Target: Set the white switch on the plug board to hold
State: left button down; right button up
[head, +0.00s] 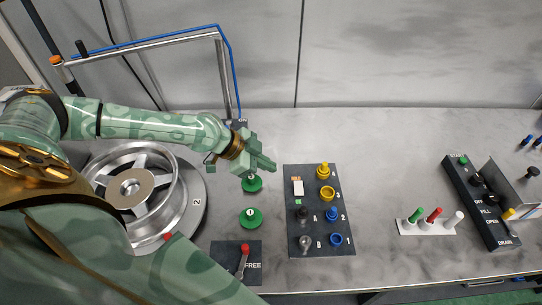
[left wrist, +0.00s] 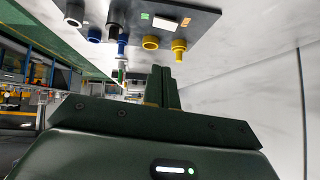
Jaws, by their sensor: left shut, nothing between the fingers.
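The dark plug board (head: 320,241) lies on the grey bench, right of my left gripper. Its white switch (head: 298,187) is a small rectangle at the board's upper left, with an orange mark just above it and a small green square below. In the left wrist view the white switch (left wrist: 165,23) shows near the top, between the green and orange marks. I cannot read its labels. My left gripper (head: 272,166) is shut and empty, just beyond the board's upper-left corner, apart from the switch. Its closed fingers (left wrist: 165,85) show in the left wrist view. My right gripper is not in view.
Yellow, blue and dark plugs and sockets stand on the board, close to the switch. Green discs (head: 250,219) and a FREE lever panel (head: 236,262) lie left. A wheel (head: 135,187) stands farther left. A white peg holder (head: 430,226) and dark valve panel (head: 478,205) are right.

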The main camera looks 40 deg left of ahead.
pick_arm(q)
jog(key=shift+f, duration=0.1)
jog(key=shift+w+a+r+p, duration=0.25)
jog(key=shift+w+a+p, duration=0.25)
jog(key=shift+w+p, duration=0.1)
dwell(0.3)
jog(key=b, duration=0.1)
send_over(300, 183)
jog(key=s+a, duration=0.2)
jog(key=s, duration=0.1)
jog(key=f, duration=0.7)
jog(key=shift+w+d, duration=0.2)
jog(key=shift+w, duration=0.05)
notch_tip(300, 183, down, 3)
jog(key=shift+w+a+r+b, duration=0.1)
jog(key=shift+r+b, duration=0.1)
jog(key=shift+b, duration=0.2)
jog(key=shift+w+a+f, duration=0.1)
jog(key=shift+f, duration=0.6)
